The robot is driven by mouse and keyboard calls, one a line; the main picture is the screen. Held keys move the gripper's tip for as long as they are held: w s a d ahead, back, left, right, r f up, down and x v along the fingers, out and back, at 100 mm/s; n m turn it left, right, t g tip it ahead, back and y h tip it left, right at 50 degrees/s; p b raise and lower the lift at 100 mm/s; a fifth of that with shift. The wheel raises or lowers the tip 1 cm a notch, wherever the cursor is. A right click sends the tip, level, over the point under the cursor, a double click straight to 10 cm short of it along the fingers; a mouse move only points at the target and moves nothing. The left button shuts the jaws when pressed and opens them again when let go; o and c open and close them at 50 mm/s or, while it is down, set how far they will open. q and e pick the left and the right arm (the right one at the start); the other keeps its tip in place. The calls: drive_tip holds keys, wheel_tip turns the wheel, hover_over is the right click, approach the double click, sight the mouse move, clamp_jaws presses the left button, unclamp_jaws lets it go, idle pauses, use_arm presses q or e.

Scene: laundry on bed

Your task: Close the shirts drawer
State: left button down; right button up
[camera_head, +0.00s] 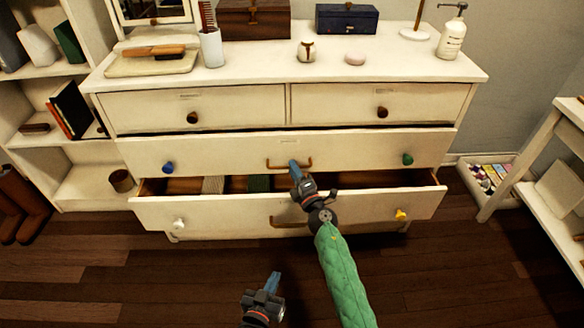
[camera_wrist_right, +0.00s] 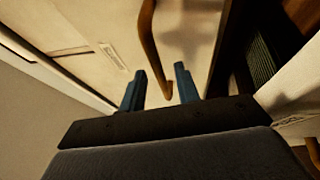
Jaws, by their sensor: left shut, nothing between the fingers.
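The white dresser (camera_head: 468,76) has a middle drawer (camera_head: 225,152) with a blue knob, a green knob and a bronze handle (camera_head: 275,164). A dark gap shows along its top edge, so it stands slightly out. The bottom drawer (camera_head: 235,213) is pulled further out, with folded things inside. I cannot read which drawer is for shirts. My right gripper (camera_head: 293,163) is at the middle drawer's handle. In the right wrist view, its fingers (camera_wrist_right: 160,88) are apart, with the handle's end (camera_wrist_right: 167,88) between or just beyond them; contact is unclear. My left gripper (camera_head: 273,278) is shut and empty, low over the floor.
The two top drawers (camera_head: 240,106) look shut. A brush on a board (camera_head: 120,66), a cup (camera_head: 211,48), boxes and a pump bottle (camera_head: 452,38) stand on top. Shelves (camera_head: 95,183) are at left, a white table (camera_head: 548,225) at right. The floor (camera_head: 120,275) in front is clear.

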sight(290, 159)
use_arm(q)
drive_tip(key=shift+w+r, duration=0.1)
drive_tip(key=shift+r, duration=0.15)
use_arm(e)
drive_tip(key=shift+x, duration=0.9)
clamp_jaws()
drive_tip(key=shift+w+a, duration=0.1)
drive_tip(key=shift+w, duration=1.4)
use_arm(q)
drive_tip(key=shift+r+t, duration=0.3)
use_arm(e)
drive_tip(key=shift+w+r, duration=0.1)
drive_tip(key=shift+w, duration=0.05)
use_arm(q)
drive_tip(key=shift+w, duration=0.1)
